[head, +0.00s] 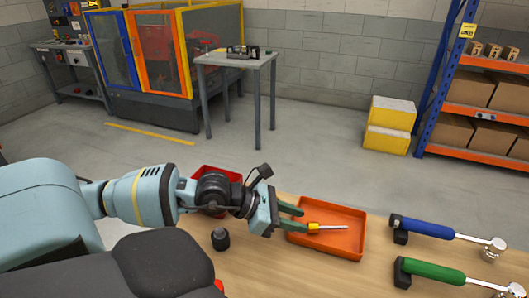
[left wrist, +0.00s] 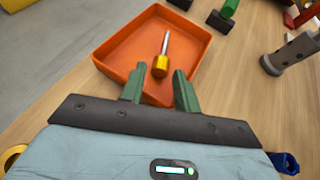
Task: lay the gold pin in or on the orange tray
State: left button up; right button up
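The gold pin (head: 314,227) has a gold head and a silver shaft. It lies inside the orange tray (head: 345,248), on its floor, with the shaft pointing right in the head view. In the left wrist view the pin (left wrist: 161,66) lies within the tray walls (left wrist: 112,75), its shaft pointing away from me. My left gripper (head: 303,219) is at the tray's left side with its green fingers apart. In the left wrist view the open fingers (left wrist: 158,80) have a clear gap, and the gold head shows just beyond their tips. My right gripper does not show.
A blue-handled hammer (head: 428,228) and a green-handled hammer (head: 435,271) lie right of the tray on the wooden table. A red tray (head: 228,174) is partly hidden behind my left arm. A dark knob-like piece (head: 220,240) stands left of the orange tray.

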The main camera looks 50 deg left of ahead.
pick_arm(q)
jog(key=shift+p+v, duration=0.35)
jog(key=shift+v, duration=1.15)
jog(key=shift+p+v, duration=1)
jog(key=shift+v, duration=0.35)
jog(key=shift+p+v, duration=0.8)
jog(key=shift+v, duration=0.05)
jog(key=shift+s+a+r+p, duration=0.25)
jog(key=shift+r+p, duration=0.05)
jog(key=shift+p, duration=0.1)
jog(key=shift+s+a, duration=0.15)
jog(key=shift+s, duration=0.05)
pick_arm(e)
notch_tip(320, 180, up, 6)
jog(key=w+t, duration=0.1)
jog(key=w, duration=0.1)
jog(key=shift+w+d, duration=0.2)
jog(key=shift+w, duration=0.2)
